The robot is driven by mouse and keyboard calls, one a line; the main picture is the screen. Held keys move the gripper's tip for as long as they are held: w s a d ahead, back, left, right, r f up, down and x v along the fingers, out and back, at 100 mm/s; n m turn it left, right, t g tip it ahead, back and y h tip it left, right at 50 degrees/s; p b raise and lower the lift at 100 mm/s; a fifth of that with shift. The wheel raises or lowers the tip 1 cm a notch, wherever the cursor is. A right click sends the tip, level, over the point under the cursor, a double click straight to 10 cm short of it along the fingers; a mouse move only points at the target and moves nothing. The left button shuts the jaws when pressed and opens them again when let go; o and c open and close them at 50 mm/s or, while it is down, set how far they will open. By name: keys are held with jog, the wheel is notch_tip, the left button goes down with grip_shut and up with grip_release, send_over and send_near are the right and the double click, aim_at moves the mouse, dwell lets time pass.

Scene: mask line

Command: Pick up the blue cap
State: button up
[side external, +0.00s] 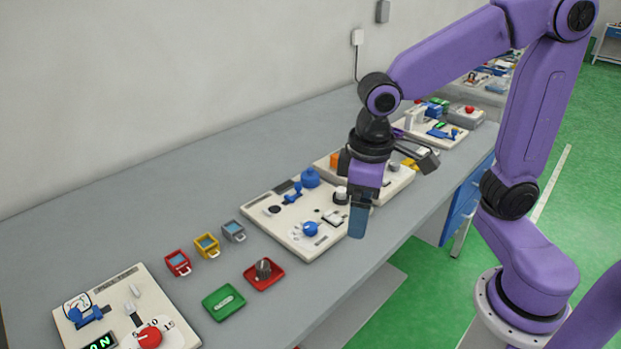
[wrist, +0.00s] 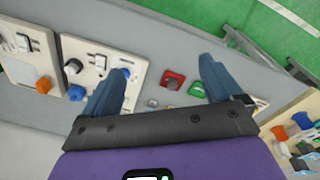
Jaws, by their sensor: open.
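The blue cap (side external: 310,177) is a rounded blue piece at the back right corner of the middle cream panel (side external: 262,226). In the wrist view what looks like the same cap (wrist: 77,92) lies left of the left finger. My gripper (side external: 358,224) points down above the front right part of the panel, to the right of the cap and nearer the front, apart from it. A blue knob (side external: 311,228) and a blue lever (side external: 292,193) sit on the same panel.
A red tray (side external: 250,281) with a grey knob and a green tray (side external: 211,311) lie left of the panel. Red, yellow and grey padlock-like pieces (side external: 206,246) stand behind them. Another panel (side external: 397,187) with an orange piece is to the right. The back table strip is clear.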

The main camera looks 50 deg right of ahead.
jog(key=w+m+h, duration=0.1)
jog(key=w+m, duration=0.6)
jog(key=w, duration=0.7)
jog(key=w+d+m+h, duration=0.1)
jog(key=w+d+m, duration=0.1)
jog(key=w+m, duration=0.5)
jog(key=m+h, duration=0.2)
jog(key=m, duration=0.8)
send_near(310, 169)
jog(key=shift+g, duration=0.4)
jog(key=f, duration=0.1)
jog(key=w+d+f, duration=0.1)
jog(key=f, duration=0.3)
jog(key=shift+w+d, duration=0.2)
jog(key=shift+d, duration=0.2)
jog(key=shift+s+x, duration=0.15)
jog(key=shift+x, duration=1.2)
jog(key=shift+s+x, duration=0.15)
jog(key=shift+x, duration=1.2)
jog(key=shift+r, duration=0.1)
jog(key=c, duration=1.1)
